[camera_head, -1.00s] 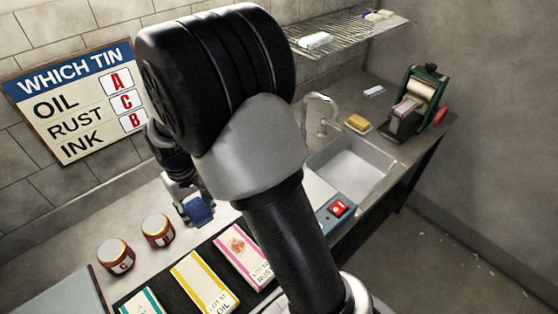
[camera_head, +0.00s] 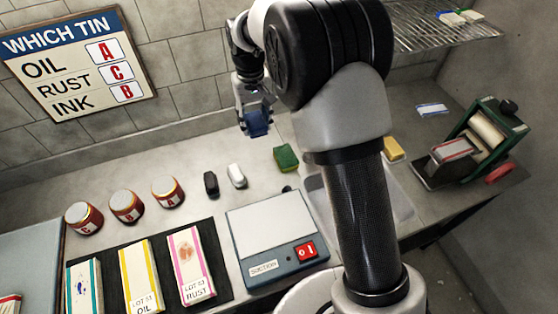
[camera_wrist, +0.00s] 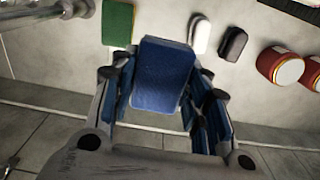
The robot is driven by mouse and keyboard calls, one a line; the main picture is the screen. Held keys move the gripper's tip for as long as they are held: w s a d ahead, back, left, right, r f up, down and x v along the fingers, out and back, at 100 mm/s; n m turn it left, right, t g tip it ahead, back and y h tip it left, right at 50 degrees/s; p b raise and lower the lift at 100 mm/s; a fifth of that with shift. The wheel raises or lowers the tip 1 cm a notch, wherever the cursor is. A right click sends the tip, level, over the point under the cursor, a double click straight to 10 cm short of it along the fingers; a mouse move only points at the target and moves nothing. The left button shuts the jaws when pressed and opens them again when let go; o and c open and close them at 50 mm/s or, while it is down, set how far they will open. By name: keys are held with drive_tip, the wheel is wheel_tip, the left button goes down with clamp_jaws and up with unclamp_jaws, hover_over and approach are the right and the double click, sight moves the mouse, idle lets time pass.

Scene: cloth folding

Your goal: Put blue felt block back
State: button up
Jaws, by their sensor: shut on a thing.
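The blue felt block (camera_head: 258,123) is held in my gripper (camera_head: 254,112), above the counter near the back wall. In the wrist view the blue felt block (camera_wrist: 163,75) sits between the blue-padded fingers of my gripper (camera_wrist: 165,95), which is shut on it. Below it on the counter are a green and yellow block (camera_head: 286,158), a white block (camera_head: 236,175) and a black block (camera_head: 211,184). They also show in the wrist view: the green block (camera_wrist: 118,23), the white block (camera_wrist: 200,35) and the black block (camera_wrist: 233,44).
Several lidded tins (camera_head: 127,206) stand left of the small blocks. Labelled cloth packs lie on a black mat (camera_head: 216,262) in front. A suction box (camera_head: 268,238) with a red switch is at the centre. A wire shelf (camera_head: 420,38) hangs upper right. Bare counter lies around the small blocks.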

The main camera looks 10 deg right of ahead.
sight(260, 169)
wheel_tip(260, 169, down, 20)
drive_tip(key=b, duration=0.4)
drive_tip(key=shift+r+b, duration=0.1)
drive_tip(key=shift+b, duration=0.3)
drive_tip(key=shift+f, duration=0.2)
drive_tip(key=o, duration=0.9)
drive_tip(key=shift+o, duration=0.2)
drive_tip(key=shift+r, duration=0.1)
